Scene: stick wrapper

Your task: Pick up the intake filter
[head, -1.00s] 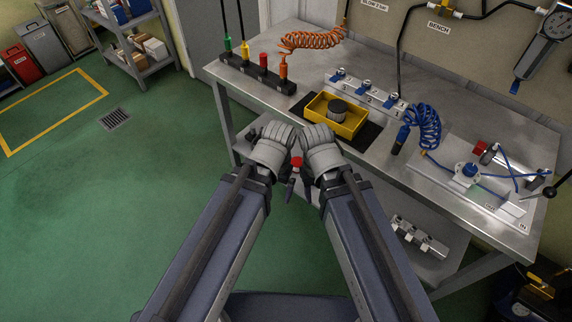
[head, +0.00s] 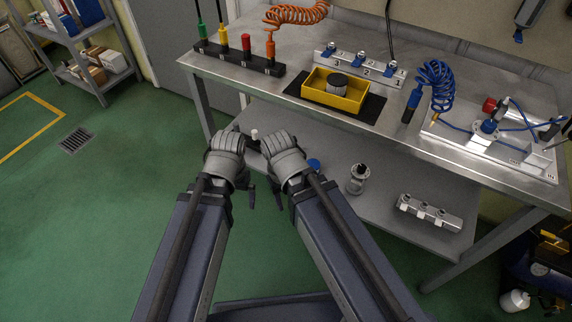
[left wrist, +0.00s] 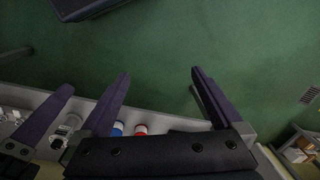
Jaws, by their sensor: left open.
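A short round filter (head: 337,84) with a dark top and pale ribbed side stands in a yellow tray (head: 361,100) on the bench; I take it to be the intake filter. My left gripper (head: 236,180) is below and left of it in the head view, in front of the bench and apart from the tray. In the left wrist view my left gripper (left wrist: 160,75) has its two dark fingers spread and nothing between them. My right gripper (head: 282,175) is close beside the left one; its fingers are mostly hidden by its wrist.
The tray lies on a black mat (head: 373,113). A black rack (head: 238,60) with coloured tools is left of it, a valve block (head: 360,67) behind, a blue coiled hose (head: 437,85) right. The lower shelf (head: 350,205) holds a glass-like cup (head: 357,180) and a metal block (head: 429,212).

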